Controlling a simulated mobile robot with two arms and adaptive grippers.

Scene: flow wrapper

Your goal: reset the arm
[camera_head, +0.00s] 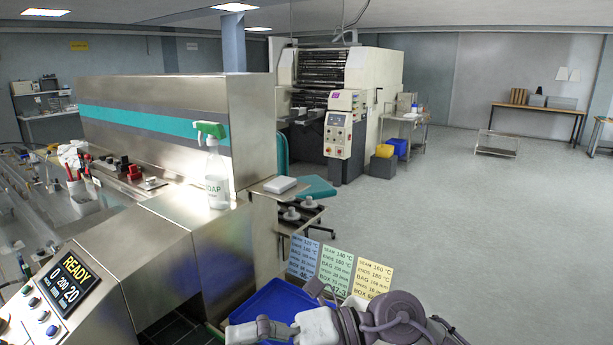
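Part of one of my arms (370,322) shows at the bottom edge, right of centre, with grey and white joints and links. It lies in front of a blue tray and below several coloured cards. No arm comes in from the left edge.
A steel machine with a READY display (72,283) fills the left side. A green-topped spray bottle (216,178) stands on its ledge. The blue tray (262,306) and cards (334,268) are close to my arm. Open floor (490,240) lies to the right.

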